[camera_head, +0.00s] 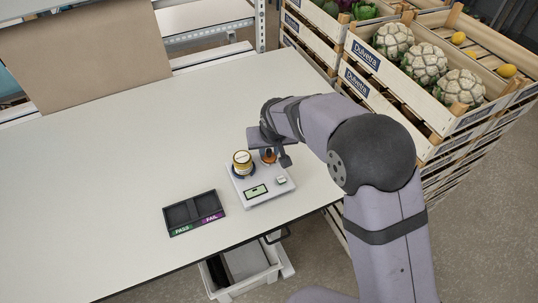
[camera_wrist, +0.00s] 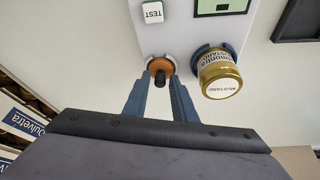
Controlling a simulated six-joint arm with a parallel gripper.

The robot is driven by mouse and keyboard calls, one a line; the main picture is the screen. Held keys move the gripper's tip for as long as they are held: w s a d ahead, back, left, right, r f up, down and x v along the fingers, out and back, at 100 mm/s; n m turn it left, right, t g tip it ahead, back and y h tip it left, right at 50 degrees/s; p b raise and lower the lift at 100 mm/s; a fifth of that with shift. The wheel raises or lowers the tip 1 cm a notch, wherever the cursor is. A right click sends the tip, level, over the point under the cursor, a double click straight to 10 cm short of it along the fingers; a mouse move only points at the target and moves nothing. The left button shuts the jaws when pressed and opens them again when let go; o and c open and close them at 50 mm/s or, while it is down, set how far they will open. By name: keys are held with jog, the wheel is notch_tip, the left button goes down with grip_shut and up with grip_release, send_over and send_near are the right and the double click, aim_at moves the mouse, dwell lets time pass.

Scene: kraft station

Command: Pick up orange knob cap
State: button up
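The orange knob cap (camera_wrist: 160,68) sits in a light round holder at the edge of the white test device in the wrist view, with a dark stub at its middle. In the head view the orange cap (camera_head: 268,156) shows partly under my gripper. My gripper (camera_wrist: 160,84) points at the cap with its two blue-grey fingers apart, one toward each side of it. I cannot tell whether the fingertips touch it. The device (camera_head: 263,199) stands on the table with a small display and a TEST button (camera_wrist: 153,12).
A mustard jar (camera_wrist: 219,75) with a gold lid stands in a blue ring beside the cap; it also shows in the head view (camera_head: 242,164). A black PASS/FAIL tray (camera_head: 194,212) lies left of the device. Crates of cauliflower (camera_head: 425,64) stand right. The table's left is clear.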

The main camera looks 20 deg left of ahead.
aim_at(269, 152)
grip_shut()
jog(key=shift+r, duration=0.1)
notch_tip(269, 152, up, 10)
jog(key=b, duration=0.3)
jog(key=s+a+r+p, duration=0.2)
jog(key=s+a+p, duration=0.2)
jog(key=s+a, duration=0.1)
jog(key=shift+s+a+r, duration=0.4)
jog(key=shift+s, duration=0.3)
